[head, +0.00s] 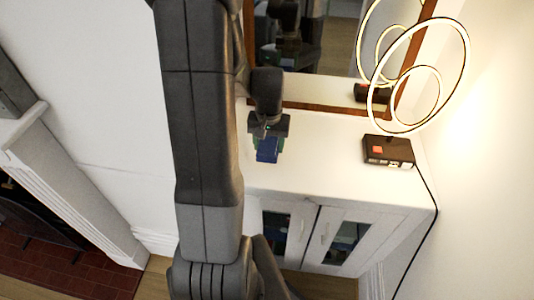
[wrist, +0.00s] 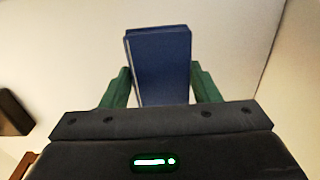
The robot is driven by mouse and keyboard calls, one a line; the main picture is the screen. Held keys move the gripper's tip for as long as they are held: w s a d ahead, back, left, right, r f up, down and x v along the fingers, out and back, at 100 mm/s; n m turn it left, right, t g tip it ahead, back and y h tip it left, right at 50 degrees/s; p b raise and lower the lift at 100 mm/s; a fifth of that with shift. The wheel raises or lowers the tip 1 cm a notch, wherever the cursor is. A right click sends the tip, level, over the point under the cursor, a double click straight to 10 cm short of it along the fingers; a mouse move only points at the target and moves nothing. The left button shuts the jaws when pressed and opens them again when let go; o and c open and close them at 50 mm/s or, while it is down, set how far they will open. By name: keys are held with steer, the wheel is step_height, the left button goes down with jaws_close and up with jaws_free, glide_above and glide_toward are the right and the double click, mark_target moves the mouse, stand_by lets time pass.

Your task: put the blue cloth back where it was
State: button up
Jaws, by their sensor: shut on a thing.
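My gripper (head: 268,136) is shut on a blue rectangular thing (head: 267,151) above the white cabinet's top (head: 325,165). The blue thing also shows in the wrist view (wrist: 162,65), between my gripper's green fingers (wrist: 160,75). It is flat-faced and straight-edged, with a pale line down its left edge. It looks stiff, more like a book than a loose cloth, and I cannot tell for sure which it is. I cannot tell whether its lower end touches the cabinet top. No other blue cloth shows clearly. My arm hides the cabinet's left end in the head view.
A dark box with a red patch (head: 388,151) lies on the cabinet top at the right. A lit ring lamp (head: 465,62) stands above it. A wood-framed mirror (head: 335,110) rises behind. The top between the blue thing and the dark box is clear. A fireplace (head: 75,190) is at left.

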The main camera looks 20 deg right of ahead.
mark_target(269, 145)
steer(key=shift+f, duration=2.8)
steer(key=o, duration=1)
step_height(269, 145, up, 12)
steer(key=shift+r, duration=0.1)
steer(key=shift+f, duration=0.2)
